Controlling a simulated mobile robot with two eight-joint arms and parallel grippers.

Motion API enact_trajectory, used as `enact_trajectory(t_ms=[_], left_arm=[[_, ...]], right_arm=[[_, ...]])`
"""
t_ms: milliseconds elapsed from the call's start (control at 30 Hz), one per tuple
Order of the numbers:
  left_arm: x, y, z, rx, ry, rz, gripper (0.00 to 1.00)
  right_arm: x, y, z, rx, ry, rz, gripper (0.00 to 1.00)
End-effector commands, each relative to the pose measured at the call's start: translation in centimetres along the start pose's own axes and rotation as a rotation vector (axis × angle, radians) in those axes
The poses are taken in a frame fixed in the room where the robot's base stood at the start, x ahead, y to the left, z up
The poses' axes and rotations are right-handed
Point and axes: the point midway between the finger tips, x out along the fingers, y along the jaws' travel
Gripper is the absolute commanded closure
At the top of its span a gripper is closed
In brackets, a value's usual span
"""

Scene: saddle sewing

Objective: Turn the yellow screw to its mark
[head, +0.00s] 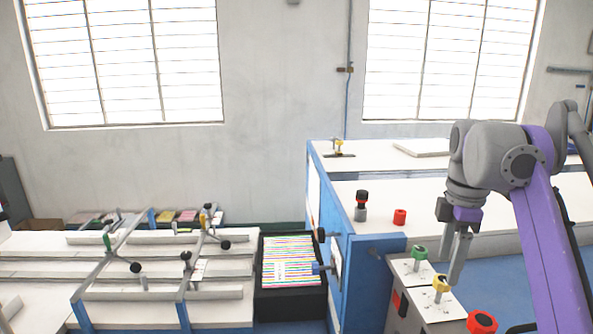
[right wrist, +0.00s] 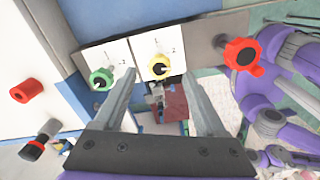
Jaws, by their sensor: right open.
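The yellow screw (head: 440,283) is a lobed knob on a pale panel at the lower right of the head view. It also shows in the right wrist view (right wrist: 159,67), on a white plate (right wrist: 149,45) with small dark marks above it. My right gripper (head: 453,276) points down, open and empty, close to the yellow screw. In the right wrist view its two fingertips appear left and right of the screw, with gaps on both sides. How far the fingertips are above the screw is hard to tell. My left gripper is not in view.
A green screw (head: 418,252) and a red screw (head: 481,321) flank the yellow one. A red cylinder (head: 400,217) and a grey-black one (head: 361,205) stand on the white top behind. A black crate (head: 291,305) and clamp benches are to the left.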

Motion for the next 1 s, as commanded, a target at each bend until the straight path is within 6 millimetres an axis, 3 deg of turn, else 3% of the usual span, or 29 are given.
enact_trajectory(t_ms=[100, 267, 633, 1000], left_arm=[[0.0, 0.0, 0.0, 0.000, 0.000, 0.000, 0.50], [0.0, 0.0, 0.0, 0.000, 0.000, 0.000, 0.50], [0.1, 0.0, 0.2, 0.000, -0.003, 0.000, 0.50], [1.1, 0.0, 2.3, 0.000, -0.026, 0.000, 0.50]], right_arm=[[0.0, 0.0, 0.0, 0.167, 0.000, 0.000, 0.27], [0.0, -0.1, 0.1, 0.286, 0.001, 0.000, 0.27], [0.3, -0.1, 0.1, 0.292, 0.000, -0.001, 0.27], [3.2, -0.1, 0.1, 0.291, -0.001, -0.004, 0.27]])
